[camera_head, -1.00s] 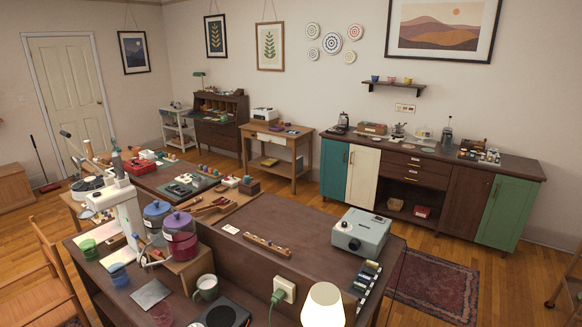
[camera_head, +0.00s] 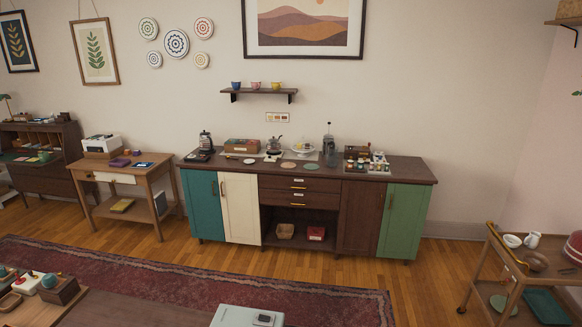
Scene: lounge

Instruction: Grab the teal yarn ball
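A small teal round thing (camera_head: 49,281) sits on a dark wooden block (camera_head: 62,292) at the lower left. It is too small to tell whether it is the teal yarn ball. No other teal ball is clear in view. Neither of my grippers is in view.
A low tabletop (camera_head: 120,312) fills the lower left, with a pale grey device (camera_head: 246,317) at the bottom edge. Beyond lie a red rug (camera_head: 200,285) and bare wood floor. A long cabinet (camera_head: 300,200) stands against the wall, a wooden side table (camera_head: 125,185) left, a wooden cart (camera_head: 500,262) right.

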